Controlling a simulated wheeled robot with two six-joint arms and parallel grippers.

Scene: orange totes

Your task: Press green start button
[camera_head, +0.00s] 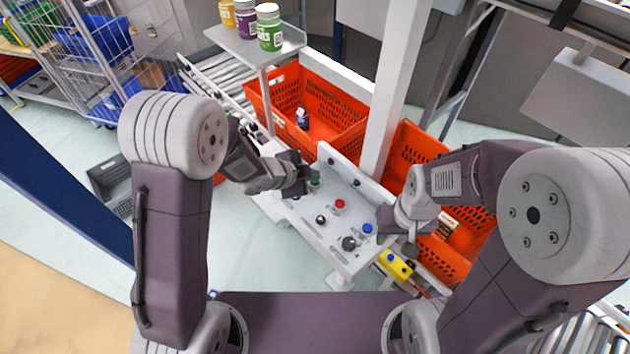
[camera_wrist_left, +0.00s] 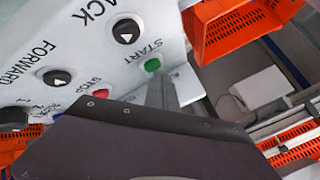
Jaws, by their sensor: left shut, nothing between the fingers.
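The green start button (camera_head: 315,183) is on the light grey control panel (camera_head: 335,235), at its upper left in the head view. In the left wrist view the green button (camera_wrist_left: 152,65) sits beside the printed word START. My left gripper (camera_head: 304,181) is shut and empty, right at the button. In the left wrist view its fingertips (camera_wrist_left: 160,82) are just below the button and overlap its lower edge. I cannot tell whether they touch it. My right gripper (camera_head: 400,225) is over the panel's right end, and its fingers are too unclear to read.
The panel also has a red button (camera_head: 339,205), a blue button (camera_head: 367,228) and black knobs (camera_head: 349,243). Orange totes (camera_head: 330,105) stand behind it on a roller conveyor. A white post (camera_head: 395,95) rises behind the panel. A shelf (camera_head: 285,48) with jars is at the back.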

